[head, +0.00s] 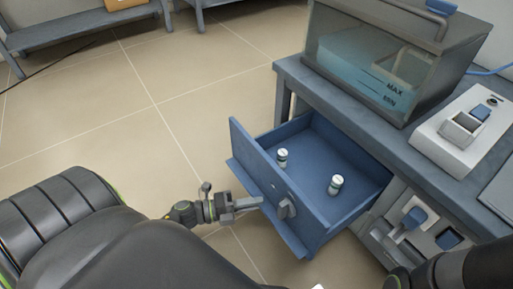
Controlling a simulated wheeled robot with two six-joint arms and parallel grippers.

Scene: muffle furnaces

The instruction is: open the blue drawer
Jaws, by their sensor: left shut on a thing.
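The blue drawer (345,182) stands pulled out from the bench, with its inside open to view. My left gripper (250,203) is at the front panel, shut on the handle; the exact contact is hard to see. My right arm shows at the bottom right corner, but its gripper is not in view.
The bench (345,105) carries a clear tank (370,65) of bluish liquid and a white device (468,130). Below the bench top, right of the drawer, is a panel with blue parts (414,217). Tiled floor (170,90) is free left of the drawer. A low grey bench (75,30) stands at the back.

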